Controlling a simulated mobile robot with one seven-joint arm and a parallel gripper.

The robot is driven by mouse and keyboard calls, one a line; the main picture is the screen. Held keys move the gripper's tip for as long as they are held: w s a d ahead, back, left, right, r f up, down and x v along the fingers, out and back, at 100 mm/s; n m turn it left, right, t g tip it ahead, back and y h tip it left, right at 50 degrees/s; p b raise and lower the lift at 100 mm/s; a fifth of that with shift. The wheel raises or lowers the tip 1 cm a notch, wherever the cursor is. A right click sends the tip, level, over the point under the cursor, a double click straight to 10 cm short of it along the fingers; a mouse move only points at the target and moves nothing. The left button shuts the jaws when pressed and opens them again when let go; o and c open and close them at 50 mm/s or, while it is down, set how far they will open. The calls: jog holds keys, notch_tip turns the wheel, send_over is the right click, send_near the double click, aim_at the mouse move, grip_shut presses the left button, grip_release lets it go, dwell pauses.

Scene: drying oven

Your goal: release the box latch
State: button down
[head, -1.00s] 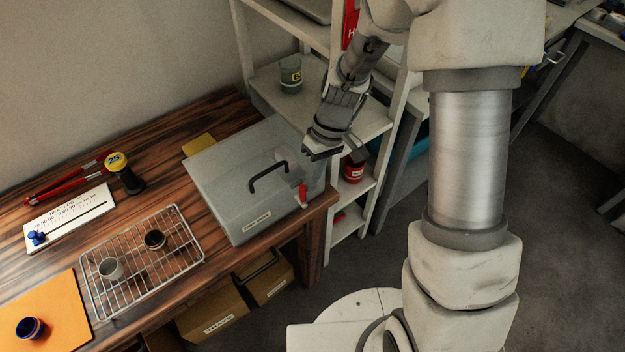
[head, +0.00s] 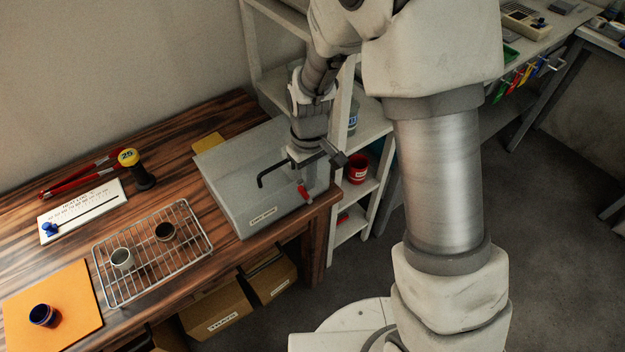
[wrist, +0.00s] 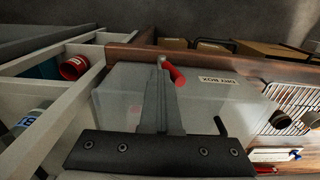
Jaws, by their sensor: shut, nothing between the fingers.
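The grey dry box (head: 240,190) stands on the wooden bench near its right end, with its lid down and a black handle on top. Its red latch (head: 303,192) is on the front side near the right corner. My gripper (head: 306,161) is over the right part of the box, close to the latch. In the wrist view, the shut fingers (wrist: 160,72) point toward the red latch (wrist: 175,74), which shows just right of the tips. Nothing is held. I cannot tell whether the tips touch the latch. My gripper hides part of the lid and handle.
A wire rack (head: 150,285) with two small cups lies left of the box. An orange mat (head: 75,325) with a blue cup is further left. A white shelf (head: 345,240) with a red can (head: 358,170) stands close on the right. Cardboard boxes (head: 215,312) sit below the bench.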

jog(key=shift+s+a+f+t+h+b, duration=0.15)
jog(key=shift+s+a+t+h+b, duration=0.3)
jog(key=shift+a+t+h, duration=0.4)
jog(key=s+a+f+t+h+b, duration=0.3)
jog(key=a+t+h+b, duration=0.1)
jog(key=h+b, duration=0.3)
jog(key=shift+f, duration=0.25)
jog(key=shift+a+f+t+h, duration=0.1)
jog(key=shift+t+h, duration=0.15)
dwell(0.4)
